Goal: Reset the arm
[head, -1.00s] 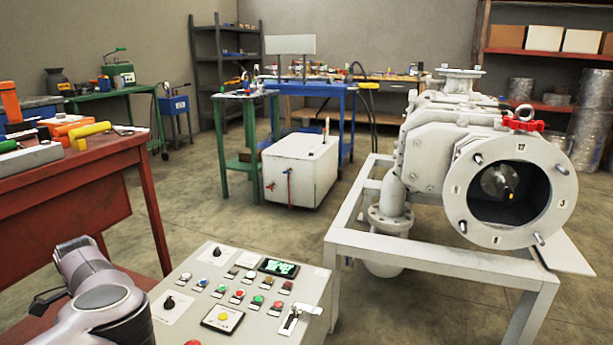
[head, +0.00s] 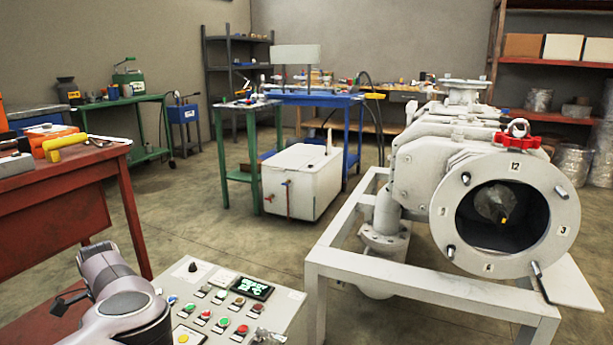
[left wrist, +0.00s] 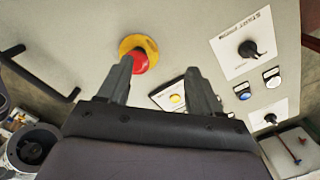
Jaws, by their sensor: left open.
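My left arm (head: 120,298) reaches in at the lower left of the head view, beside the grey control panel (head: 283,310). Its gripper is out of sight there. In the left wrist view my left gripper (left wrist: 160,82) is open, with nothing between its fingers. It faces the panel surface (left wrist: 190,22). A red button with a yellow collar (left wrist: 141,62) lies just beyond the left finger. A yellow button (left wrist: 176,99) shows between the fingers, nearer the right one. My right gripper is in neither current view.
A large white vacuum pump (head: 415,165) with a round open flange stands on a white frame (head: 345,262) to the right. A red workbench (head: 70,215) with tools is at the left.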

